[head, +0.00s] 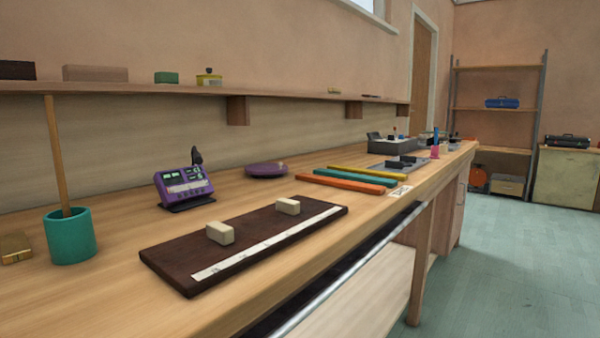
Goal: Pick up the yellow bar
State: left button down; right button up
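The yellow bar (367,173) lies flat on the wooden workbench, in the middle right of the head view. It is the farthest of three parallel bars. A green bar (355,178) lies just in front of it, and an orange bar (340,184) is nearest. Narrow gaps seem to separate the bars. Neither of my grippers is in view, so I cannot see where they are relative to the bar.
A dark board (265,243) with two pale blocks lies in front. A teal cup (70,238) holds an upright stick. A purple meter (184,187) and a purple disc (265,170) stand behind. A grey box (392,147) sits beyond the bars. A shelf (200,91) runs above.

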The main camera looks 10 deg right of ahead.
aim_at(400, 178)
jog(key=z, duration=0.8)
jog(key=i+l+u, duration=0.1)
jog(key=u, duration=0.35)
jog(key=i+l+u, duration=0.15)
jog(key=u, duration=0.25)
jog(key=l+u, duration=0.2)
jog(key=u, duration=0.25)
jog(key=i, duration=0.05)
